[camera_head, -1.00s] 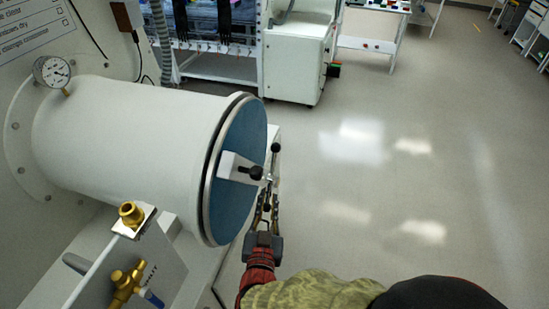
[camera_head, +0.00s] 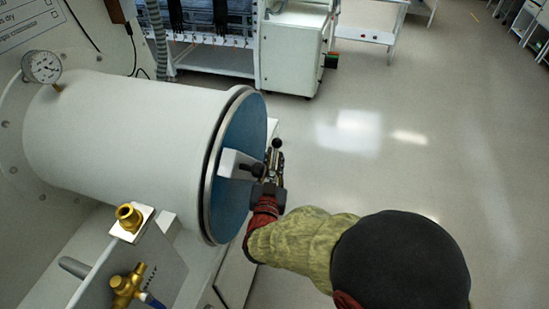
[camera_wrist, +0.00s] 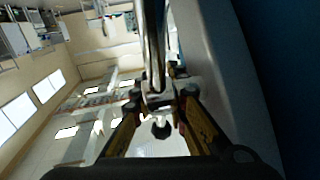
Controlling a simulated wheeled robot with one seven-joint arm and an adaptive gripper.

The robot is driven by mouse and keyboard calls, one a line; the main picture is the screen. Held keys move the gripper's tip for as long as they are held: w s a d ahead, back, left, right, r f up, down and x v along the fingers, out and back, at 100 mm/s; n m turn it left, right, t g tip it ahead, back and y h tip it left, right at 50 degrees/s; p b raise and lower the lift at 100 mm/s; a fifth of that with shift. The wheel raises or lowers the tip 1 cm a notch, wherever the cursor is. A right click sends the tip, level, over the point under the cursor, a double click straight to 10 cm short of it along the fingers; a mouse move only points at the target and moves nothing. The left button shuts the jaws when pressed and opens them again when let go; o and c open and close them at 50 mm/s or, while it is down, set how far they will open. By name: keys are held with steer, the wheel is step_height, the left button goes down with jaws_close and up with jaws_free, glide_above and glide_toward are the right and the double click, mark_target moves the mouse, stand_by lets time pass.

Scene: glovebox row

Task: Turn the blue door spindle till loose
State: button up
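The round blue door (camera_head: 232,190) closes the end of a white cylindrical chamber (camera_head: 120,125). A white clamp bar (camera_head: 233,164) crosses its front. The blue door spindle (camera_head: 277,144) is at the bar's outer end, with a metal handle and black knobs. My gripper (camera_head: 271,165) is at the spindle, just right of the door, and partly covers it. In the wrist view, my fingers (camera_wrist: 160,94) stand either side of the spindle's metal hub and bar (camera_wrist: 153,48), with a black knob below. Whether they press on it I cannot tell.
A brass valve (camera_head: 127,287) and brass fitting (camera_head: 129,216) stand on a grey panel at the lower left. A pressure gauge (camera_head: 42,67) sits on the chamber. A white cabinet (camera_head: 293,50) stands behind. The floor to the right is clear.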

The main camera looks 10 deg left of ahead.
steer(key=shift+w, duration=0.3)
steer(key=shift+r, duration=0.1)
steer(key=shift+c, duration=0.3)
jaws_close()
stand_by(0.3)
